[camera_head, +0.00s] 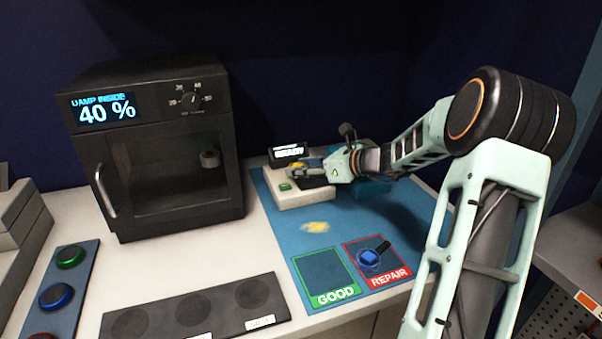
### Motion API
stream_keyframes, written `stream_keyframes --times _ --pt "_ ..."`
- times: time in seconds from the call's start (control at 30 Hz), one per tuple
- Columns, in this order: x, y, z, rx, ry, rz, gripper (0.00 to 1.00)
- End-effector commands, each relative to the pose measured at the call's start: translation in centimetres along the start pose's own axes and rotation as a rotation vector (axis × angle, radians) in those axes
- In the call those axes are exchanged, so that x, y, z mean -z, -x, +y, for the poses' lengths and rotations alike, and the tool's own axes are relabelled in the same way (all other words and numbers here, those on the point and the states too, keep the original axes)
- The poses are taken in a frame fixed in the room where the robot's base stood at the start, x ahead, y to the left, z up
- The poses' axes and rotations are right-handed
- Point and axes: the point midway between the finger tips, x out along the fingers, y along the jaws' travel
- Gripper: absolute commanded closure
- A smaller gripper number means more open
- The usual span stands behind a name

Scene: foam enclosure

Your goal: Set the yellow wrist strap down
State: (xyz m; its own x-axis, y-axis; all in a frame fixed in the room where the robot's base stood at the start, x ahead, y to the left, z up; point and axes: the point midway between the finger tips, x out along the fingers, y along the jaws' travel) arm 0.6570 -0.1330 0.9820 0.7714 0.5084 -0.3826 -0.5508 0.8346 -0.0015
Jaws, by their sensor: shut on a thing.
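My gripper (308,168) is over the small white tester box (303,198) at the back of the blue mat. It is shut on a small yellow thing, the yellow wrist strap (296,165), of which only a little shows at the fingertips. I cannot tell whether the strap touches the box. A blue strap-like piece (370,258) with a dark band lies on the red REPAIR square (391,281). The green GOOD square (318,270) beside it is empty.
A black cabinet (170,222) reading 40 % stands left of the box. A dark tray (218,305) with round recesses and a panel with coloured buttons (53,296) lie in front. A pale yellow patch (317,226) shows on the mat; its nature is unclear.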

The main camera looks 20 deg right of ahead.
Motion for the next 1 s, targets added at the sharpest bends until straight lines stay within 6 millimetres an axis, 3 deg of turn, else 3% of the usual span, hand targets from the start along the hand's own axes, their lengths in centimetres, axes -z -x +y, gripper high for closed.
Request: stream_keyframes --times 0.1,0.47,0.5,0.53,0.9,1.0 --pt "1.3 -0.6 0.0 0.000 -0.002 -0.001 0.81" --pt "1.7 -0.7 0.0 0.000 -0.001 0.000 0.81" --pt "1.6 -0.6 0.0 0.000 0.000 0.000 0.60" --pt "1.6 -0.6 0.0 0.000 0.000 0.000 0.57" --pt "1.1 -0.5 0.1 0.000 0.000 -0.001 0.57" --pt "1.2 0.8 0.0 0.002 0.000 0.000 0.57"
